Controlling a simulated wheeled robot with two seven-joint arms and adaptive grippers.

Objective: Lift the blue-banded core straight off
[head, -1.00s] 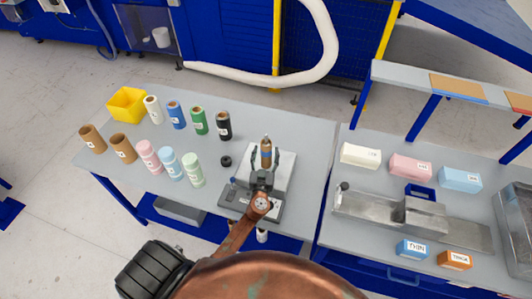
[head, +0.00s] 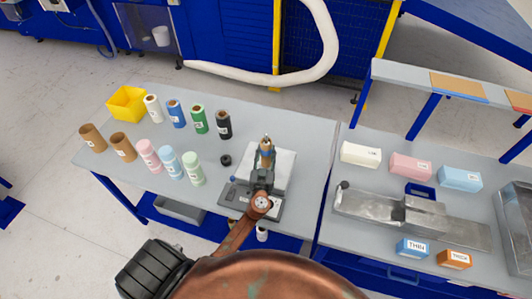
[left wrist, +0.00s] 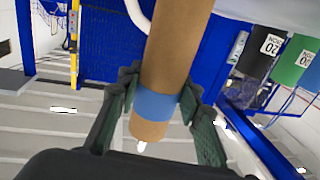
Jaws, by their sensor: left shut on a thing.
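The blue-banded core (head: 266,145) is a brown tube standing upright on the grey winding fixture (head: 285,165) near the right end of the left table. A pale tip shows above its top end. In the left wrist view, which looks upside down, the core (left wrist: 178,55) runs between the dark green fingers, with its blue band (left wrist: 157,104) at their level. A small white tip (left wrist: 141,146) sticks out of its end. My left gripper (head: 264,163) is shut on the core. The core's lower end is hidden in both views. My right gripper is not in view.
Several coloured rolls (head: 199,120) and brown cores (head: 92,138) stand left on the table, with a yellow bin (head: 127,104) behind. A small black cap (head: 226,160) lies beside the fixture. The right table holds coloured blocks (head: 410,166) and a metal device (head: 380,212).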

